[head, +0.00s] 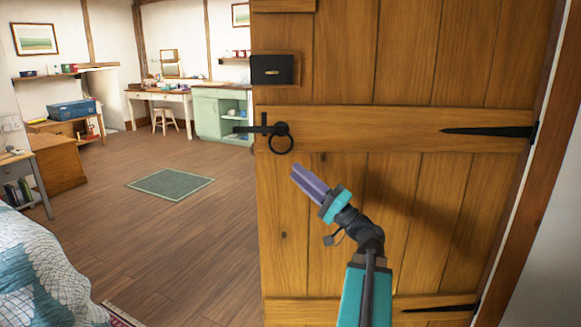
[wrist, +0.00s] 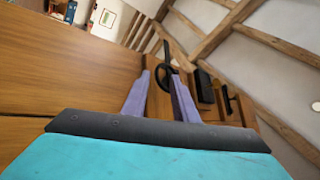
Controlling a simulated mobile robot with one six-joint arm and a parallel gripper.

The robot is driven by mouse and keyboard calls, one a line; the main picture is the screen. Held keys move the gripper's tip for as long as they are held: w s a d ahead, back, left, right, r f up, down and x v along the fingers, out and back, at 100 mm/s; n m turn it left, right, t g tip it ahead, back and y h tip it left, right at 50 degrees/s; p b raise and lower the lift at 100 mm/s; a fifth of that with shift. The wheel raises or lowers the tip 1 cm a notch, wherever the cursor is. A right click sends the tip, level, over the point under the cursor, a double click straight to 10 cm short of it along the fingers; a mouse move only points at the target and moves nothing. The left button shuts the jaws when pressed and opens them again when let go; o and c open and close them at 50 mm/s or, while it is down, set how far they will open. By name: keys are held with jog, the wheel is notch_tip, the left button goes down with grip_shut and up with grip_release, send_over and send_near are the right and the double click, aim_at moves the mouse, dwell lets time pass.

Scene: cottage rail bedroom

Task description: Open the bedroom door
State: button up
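The wooden plank door (head: 410,200) stands open in the head view. Its hinges are on the right, and the room shows past its free left edge. A black latch bar (head: 245,130) juts past that edge, and a black ring handle (head: 281,151) hangs beside it. My gripper (head: 296,170), with purple fingers, is just below and right of the ring, apparently not touching it. In the wrist view my gripper's fingers (wrist: 160,75) are apart, with the dark handle ironwork (wrist: 166,54) ahead between their tips. Nothing is held.
A black lock box (head: 272,70) is above the latch. Black strap hinges (head: 490,132) run to the right edge. Past the door, the wood floor (head: 165,240) is mostly clear, with a green rug (head: 171,184). A bed (head: 40,265) is at lower left and a desk (head: 160,97) stands far back.

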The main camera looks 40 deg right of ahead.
jog(key=shift+v, duration=2.55)
